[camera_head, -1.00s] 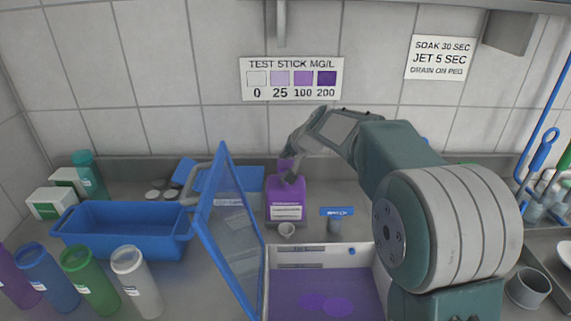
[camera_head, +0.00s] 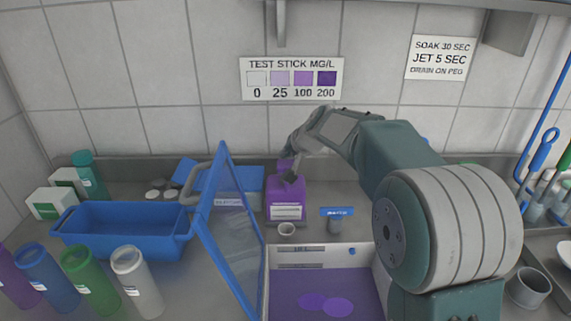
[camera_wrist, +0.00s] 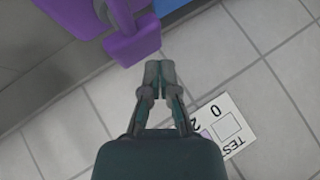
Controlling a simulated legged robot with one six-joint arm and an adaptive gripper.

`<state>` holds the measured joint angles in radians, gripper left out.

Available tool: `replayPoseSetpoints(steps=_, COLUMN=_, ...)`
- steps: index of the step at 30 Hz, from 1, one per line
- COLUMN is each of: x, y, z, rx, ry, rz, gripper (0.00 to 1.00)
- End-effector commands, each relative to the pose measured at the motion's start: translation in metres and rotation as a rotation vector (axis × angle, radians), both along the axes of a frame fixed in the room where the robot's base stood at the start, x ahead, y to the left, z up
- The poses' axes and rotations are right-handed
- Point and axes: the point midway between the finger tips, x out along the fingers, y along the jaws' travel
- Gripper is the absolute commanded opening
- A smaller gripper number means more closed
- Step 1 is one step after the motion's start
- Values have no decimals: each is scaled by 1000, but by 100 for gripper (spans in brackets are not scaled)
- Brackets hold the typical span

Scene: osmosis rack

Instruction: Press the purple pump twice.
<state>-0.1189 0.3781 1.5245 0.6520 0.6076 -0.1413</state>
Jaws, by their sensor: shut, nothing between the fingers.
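The purple pump bottle (camera_head: 286,198) stands on the counter near the back wall, with a white label on its front. In the wrist view my gripper's fingertips (camera_wrist: 160,70) are together, just below the purple pump head (camera_wrist: 133,40) in the picture. I cannot tell whether they touch it or whether the head is pressed down.
A blue tub (camera_head: 120,240) and several coloured bottles (camera_head: 92,285) stand at left.

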Motion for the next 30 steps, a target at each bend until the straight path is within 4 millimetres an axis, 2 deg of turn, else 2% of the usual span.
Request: replayPoseSetpoints(steps=30, x=-1, y=-1, z=-9, rx=0, ry=0, rz=0, gripper=0)
